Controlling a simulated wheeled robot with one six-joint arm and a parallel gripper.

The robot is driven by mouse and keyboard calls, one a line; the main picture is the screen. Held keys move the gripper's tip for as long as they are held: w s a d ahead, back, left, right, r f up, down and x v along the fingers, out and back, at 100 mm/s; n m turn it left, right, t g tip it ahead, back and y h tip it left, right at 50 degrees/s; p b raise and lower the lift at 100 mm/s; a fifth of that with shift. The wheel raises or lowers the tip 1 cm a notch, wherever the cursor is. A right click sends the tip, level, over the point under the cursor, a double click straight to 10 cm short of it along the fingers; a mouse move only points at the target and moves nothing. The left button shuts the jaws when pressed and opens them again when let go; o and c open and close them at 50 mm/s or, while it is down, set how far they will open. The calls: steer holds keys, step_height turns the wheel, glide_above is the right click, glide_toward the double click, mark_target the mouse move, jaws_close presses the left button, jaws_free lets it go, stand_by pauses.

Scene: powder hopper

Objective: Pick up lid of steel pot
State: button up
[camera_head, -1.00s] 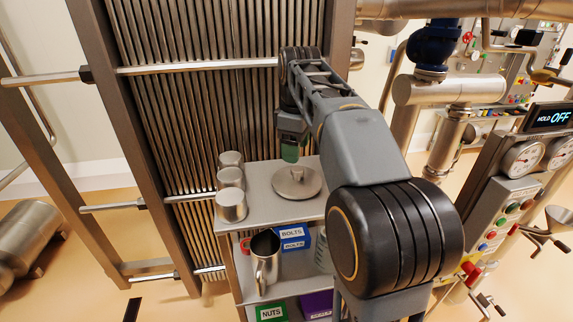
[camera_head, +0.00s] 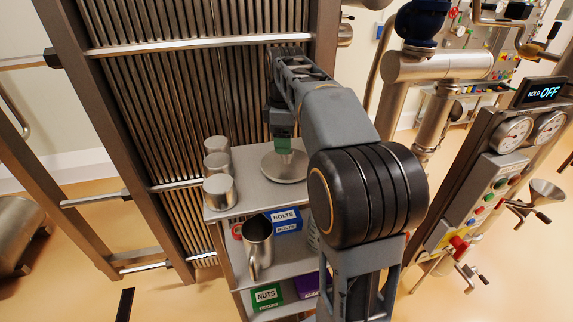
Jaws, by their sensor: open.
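The steel lid (camera_head: 285,168) is a flat round disc on the top shelf of the metal shelf unit. My gripper (camera_head: 283,152) is open and points down just above the lid's middle. The gripper hides the lid's knob, so I cannot tell whether the fingers are around it or touching it. Whether a pot is under the lid cannot be told. An open steel pot or jug (camera_head: 257,240) with a handle is at the level below, left of the blue box.
Several steel canisters (camera_head: 219,190) stand in a row on the top shelf's left. Blue bolts (camera_head: 287,220) and green nuts (camera_head: 266,296) boxes are lower. Vertical metal tubes (camera_head: 165,100) rise behind. A gauge panel (camera_head: 510,150) stands at right.

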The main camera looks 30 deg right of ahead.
mark_target(287, 160)
steer(key=shift+s+d+f, duration=0.1)
steer(key=shift+d+f, duration=0.05)
steer(key=shift+f, duration=1.05)
steer(key=shift+d+f, duration=0.15)
steer(key=shift+f, duration=1.05)
steer(key=c, duration=1.2)
jaws_close()
steer(key=shift+r, duration=0.15)
